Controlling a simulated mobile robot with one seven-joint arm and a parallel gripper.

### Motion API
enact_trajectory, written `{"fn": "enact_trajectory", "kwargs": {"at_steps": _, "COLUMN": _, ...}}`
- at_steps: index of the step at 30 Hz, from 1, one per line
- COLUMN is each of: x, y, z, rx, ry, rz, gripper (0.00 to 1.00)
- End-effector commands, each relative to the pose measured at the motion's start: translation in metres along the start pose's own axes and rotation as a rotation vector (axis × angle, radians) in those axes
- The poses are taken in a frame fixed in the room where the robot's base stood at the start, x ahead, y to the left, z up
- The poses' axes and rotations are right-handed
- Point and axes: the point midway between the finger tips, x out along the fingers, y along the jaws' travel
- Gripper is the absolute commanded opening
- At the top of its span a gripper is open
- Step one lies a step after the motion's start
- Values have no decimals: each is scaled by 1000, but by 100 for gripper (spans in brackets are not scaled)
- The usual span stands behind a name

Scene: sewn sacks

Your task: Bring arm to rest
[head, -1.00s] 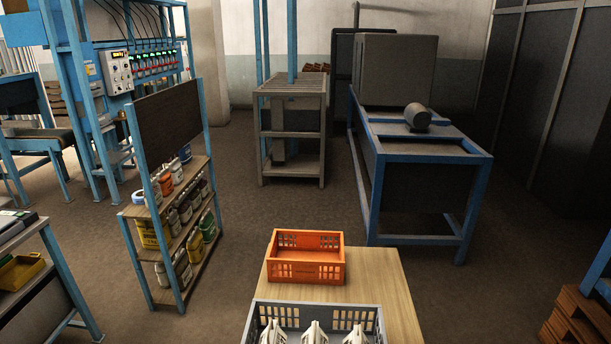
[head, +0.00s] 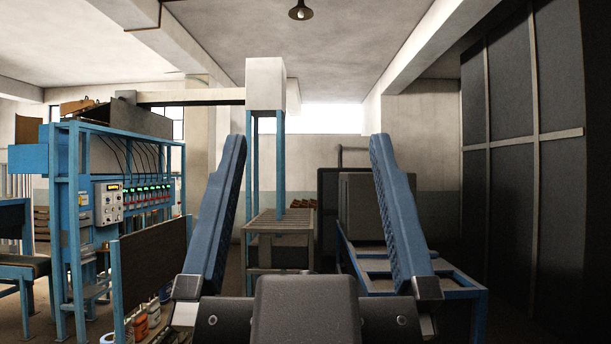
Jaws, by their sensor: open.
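My gripper (head: 306,155) stands upright close in front of the head camera, in the lower middle of the view. Its two long blue fingers point up and lean slightly toward each other, with a wide gap between them. Nothing is held between the fingers; the room shows through the gap. The dark gripper body fills the bottom middle of the view and hides what lies behind it.
A blue frame with a control panel (head: 109,203) stands at the left, beside a dark board (head: 152,265). A grey-topped stand (head: 280,225) and a blue-framed bench (head: 457,284) are behind the gripper. Dark wall panels (head: 535,160) line the right.

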Motion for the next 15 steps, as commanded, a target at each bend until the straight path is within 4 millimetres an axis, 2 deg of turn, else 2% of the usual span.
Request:
{"fn": "enact_trajectory", "kwargs": {"at_steps": 8, "x": -1, "y": 0, "z": 3, "rx": 2, "ry": -5, "rz": 0, "gripper": 100}}
{"fn": "enact_trajectory", "kwargs": {"at_steps": 15, "x": -35, "y": -2, "z": 36, "rx": 8, "ry": -6, "rz": -5, "gripper": 100}}
